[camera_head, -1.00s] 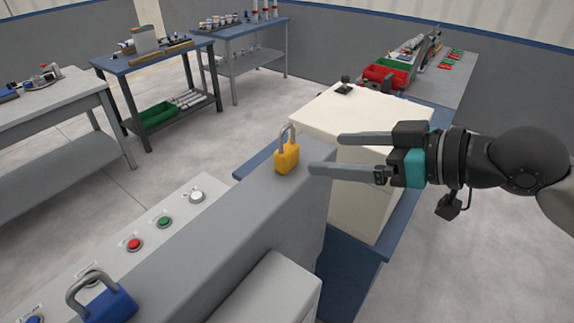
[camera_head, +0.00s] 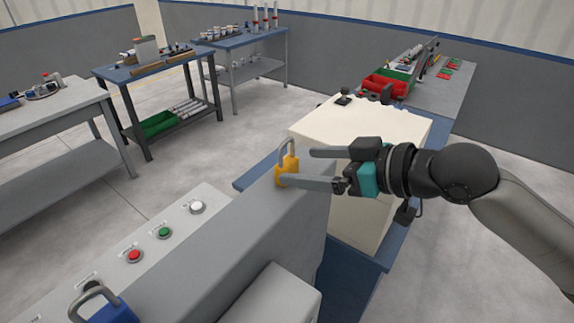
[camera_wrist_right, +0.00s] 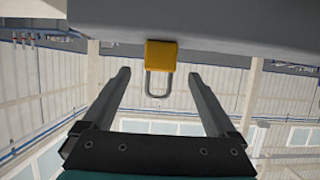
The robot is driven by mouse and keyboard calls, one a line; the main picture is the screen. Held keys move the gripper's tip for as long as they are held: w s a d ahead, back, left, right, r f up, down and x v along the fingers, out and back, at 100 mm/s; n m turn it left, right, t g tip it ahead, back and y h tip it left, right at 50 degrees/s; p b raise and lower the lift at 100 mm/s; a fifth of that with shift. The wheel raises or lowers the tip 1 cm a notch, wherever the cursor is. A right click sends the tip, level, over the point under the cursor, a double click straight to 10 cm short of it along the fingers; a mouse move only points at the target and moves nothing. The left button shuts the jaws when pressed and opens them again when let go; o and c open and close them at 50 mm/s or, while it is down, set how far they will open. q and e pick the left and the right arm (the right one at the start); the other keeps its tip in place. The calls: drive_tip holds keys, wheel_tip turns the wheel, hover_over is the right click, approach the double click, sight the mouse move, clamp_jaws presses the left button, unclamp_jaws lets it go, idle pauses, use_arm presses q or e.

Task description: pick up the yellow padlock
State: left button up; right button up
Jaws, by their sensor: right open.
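The yellow padlock (camera_head: 288,170) stands upright on top of the grey cabinet (camera_head: 225,225), near its far end, with its grey shackle up. My right gripper (camera_head: 296,168) comes in from the right, open and empty. One fingertip overlaps the lower part of the padlock in the head view; the other finger is behind it and to the right. In the right wrist view the padlock (camera_wrist_right: 160,58) appears upside down, between and just beyond the two open fingertips (camera_wrist_right: 158,75). I cannot tell if a finger touches it. My left gripper is not in view.
A blue padlock (camera_head: 105,310) sits at the near left on the cabinet. A panel with red (camera_head: 134,256), green and white buttons runs along its left side. A cream box (camera_head: 365,130) stands close behind my right gripper. Workbenches are farther back.

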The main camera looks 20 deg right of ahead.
sight(293, 164)
drive_tip(key=shift+p+x, duration=0.45)
drive_tip(key=shift+x, duration=1.9)
drive_tip(key=shift+f, duration=0.1)
drive_tip(key=shift+c, duration=0.2)
clamp_jaws()
